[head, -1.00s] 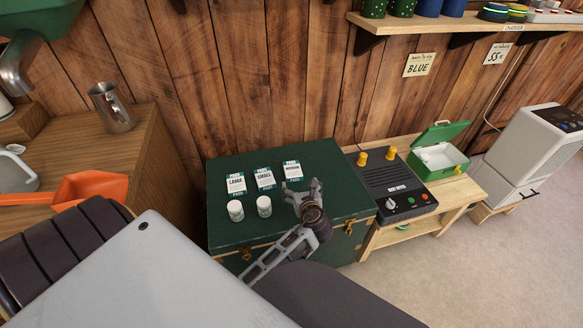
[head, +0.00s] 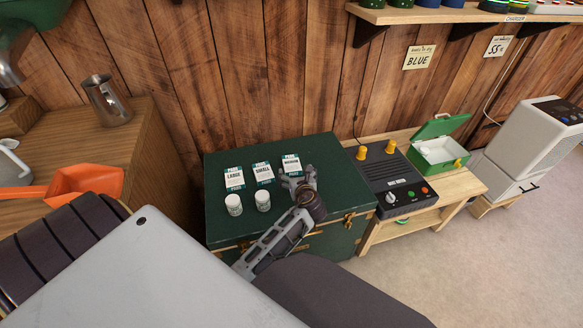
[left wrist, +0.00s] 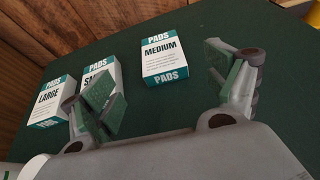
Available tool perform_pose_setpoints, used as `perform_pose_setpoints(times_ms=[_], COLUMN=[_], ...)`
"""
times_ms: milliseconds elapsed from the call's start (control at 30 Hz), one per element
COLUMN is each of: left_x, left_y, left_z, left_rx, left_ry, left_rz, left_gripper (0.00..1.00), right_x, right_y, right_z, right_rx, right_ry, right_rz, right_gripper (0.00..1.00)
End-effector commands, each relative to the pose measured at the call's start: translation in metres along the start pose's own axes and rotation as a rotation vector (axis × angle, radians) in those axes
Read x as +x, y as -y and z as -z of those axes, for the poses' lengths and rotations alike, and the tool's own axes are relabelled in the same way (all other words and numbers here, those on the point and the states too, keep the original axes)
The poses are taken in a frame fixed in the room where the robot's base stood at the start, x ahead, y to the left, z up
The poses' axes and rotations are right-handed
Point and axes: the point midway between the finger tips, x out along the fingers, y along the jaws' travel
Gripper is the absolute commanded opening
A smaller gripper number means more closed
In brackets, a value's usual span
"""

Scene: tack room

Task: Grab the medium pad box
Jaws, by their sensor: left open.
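Three white and teal pad boxes stand in a row on the dark green chest (head: 330,150). The medium pad box (head: 292,163) is the rightmost; the small pad box (head: 263,172) is in the middle and the large pad box (head: 234,178) is at the left. My left gripper (head: 300,183) is open and empty, just in front of the medium box. In the left wrist view the medium box (left wrist: 164,60) lies ahead, between the two spread fingers and beyond their tips (left wrist: 160,88). The small box (left wrist: 98,80) is partly hidden by one finger. My right gripper is not seen.
Two white bottles (head: 234,205) stand in front of the large and small boxes. A black device with yellow knobs (head: 398,183) and an open green case (head: 440,150) sit on the wooden bench to the right. The wooden wall rises behind the chest.

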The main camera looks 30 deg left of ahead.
Motion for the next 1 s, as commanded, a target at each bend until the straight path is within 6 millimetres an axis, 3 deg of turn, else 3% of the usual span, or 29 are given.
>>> perform_pose_setpoints(times_ms=[233,767,1000], left_x=[0.027,0.033,0.046], left_y=[0.0,0.0,0.001], left_z=[0.001,0.001,0.004], left_rx=[-0.001,0.0,0.0], left_ry=[0.0,0.0,0.001], left_rz=[0.0,0.0,0.0], left_gripper=[0.88,0.88,0.88], right_x=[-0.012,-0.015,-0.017], right_y=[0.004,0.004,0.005], right_z=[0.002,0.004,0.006], right_rx=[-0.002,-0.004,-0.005], right_ry=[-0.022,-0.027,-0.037], right_rz=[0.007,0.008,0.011], right_gripper=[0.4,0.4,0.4])
